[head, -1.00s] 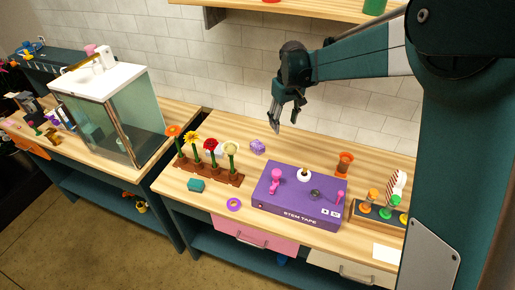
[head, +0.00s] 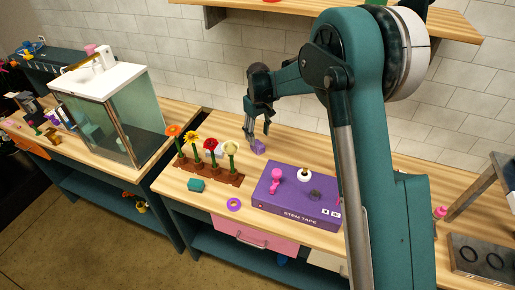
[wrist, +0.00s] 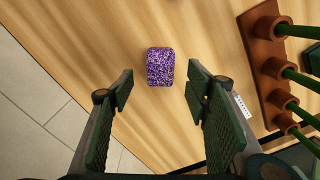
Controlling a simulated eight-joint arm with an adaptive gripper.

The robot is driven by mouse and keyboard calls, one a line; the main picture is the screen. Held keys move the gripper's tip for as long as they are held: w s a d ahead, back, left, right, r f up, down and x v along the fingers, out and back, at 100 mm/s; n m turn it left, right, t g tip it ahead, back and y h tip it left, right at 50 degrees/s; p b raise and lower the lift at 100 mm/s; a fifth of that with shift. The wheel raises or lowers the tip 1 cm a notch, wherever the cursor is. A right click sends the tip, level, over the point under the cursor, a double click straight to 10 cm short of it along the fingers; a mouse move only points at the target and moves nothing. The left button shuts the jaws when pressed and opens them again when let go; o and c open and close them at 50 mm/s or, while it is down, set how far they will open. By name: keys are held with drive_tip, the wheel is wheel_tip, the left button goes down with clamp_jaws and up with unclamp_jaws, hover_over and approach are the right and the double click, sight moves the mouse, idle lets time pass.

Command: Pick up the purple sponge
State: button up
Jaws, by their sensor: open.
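The purple sponge (wrist: 160,66) is a small speckled block lying on the wooden counter. In the wrist view it is just beyond my open fingertips, centred between them. In the head view the sponge (head: 259,147) lies behind the row of flowers, partly hidden by a finger. My gripper (head: 258,136) points down just above it, and it also shows in the wrist view (wrist: 159,90). My gripper is open, with nothing between its fingers.
A brown flower holder (head: 208,173) with several flowers stands close to the sponge, in front and left. A purple stem tape box (head: 290,200) sits to the right. A teal block (head: 196,185) and purple ring (head: 233,204) lie in front. Counter around the sponge is clear.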

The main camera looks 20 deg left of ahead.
sight(258, 144)
drive_tip(key=shift+f, duration=1.25)
drive_tip(key=shift+f, duration=0.15)
drive_tip(key=shift+a+f, duration=0.15)
drive_tip(key=shift+f, duration=2.35)
drive_tip(key=shift+c, duration=0.4)
drive_tip(key=c, duration=0.8)
